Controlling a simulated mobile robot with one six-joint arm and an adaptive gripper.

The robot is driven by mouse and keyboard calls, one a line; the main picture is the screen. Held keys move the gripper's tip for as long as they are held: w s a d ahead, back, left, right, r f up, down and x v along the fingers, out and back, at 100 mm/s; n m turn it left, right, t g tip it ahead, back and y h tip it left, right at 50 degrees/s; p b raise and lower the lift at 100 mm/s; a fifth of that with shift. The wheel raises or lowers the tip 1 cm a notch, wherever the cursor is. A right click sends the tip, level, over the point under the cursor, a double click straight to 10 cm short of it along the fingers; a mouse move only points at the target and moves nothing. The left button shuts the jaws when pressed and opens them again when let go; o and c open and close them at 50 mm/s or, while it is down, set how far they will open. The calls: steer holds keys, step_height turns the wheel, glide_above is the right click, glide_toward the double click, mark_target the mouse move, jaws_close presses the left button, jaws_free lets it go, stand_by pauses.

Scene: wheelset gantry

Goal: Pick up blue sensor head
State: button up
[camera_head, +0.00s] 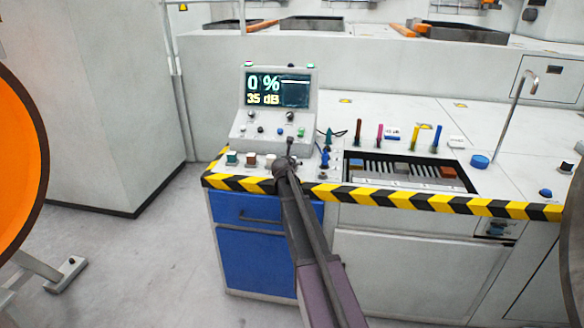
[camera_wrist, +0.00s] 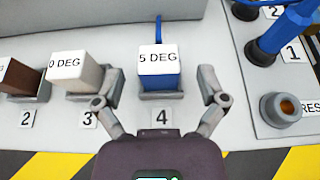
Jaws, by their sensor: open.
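In the wrist view, a blue block (camera_wrist: 160,82) with a white top marked "5 DEG" sits upright in a grey holder at label 4. It appears to be the blue sensor head, with a thin blue cable or stem behind it. My gripper (camera_wrist: 159,86) is open, with one finger on each side of the block and a visible gap on both sides. The gripper is empty. In the head view, my gripper (camera_head: 285,163) is above the front edge of the console and hides the blue block.
A white block (camera_wrist: 80,72) and a brown block (camera_wrist: 22,78) sit in holders to the left. A grey fixture with blue probes (camera_wrist: 282,28) stands close on the right. A display console (camera_head: 277,95) rises behind. Striped edging (camera_head: 385,198) borders the bench.

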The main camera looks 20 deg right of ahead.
steer(key=shift+x, duration=1.05)
steer(key=shift+a, duration=0.1)
jaws_close()
steer(key=shift+r, duration=0.2)
step_height(320, 180, up, 4)
steer(key=p, duration=0.3)
steer(key=shift+f, duration=0.25)
steer(key=s+r+p, duration=0.1)
steer(key=s, duration=1.5)
steer(key=shift+a+p, duration=0.3)
steer(key=shift+a, duration=0.2)
steer(key=shift+r, duration=0.1)
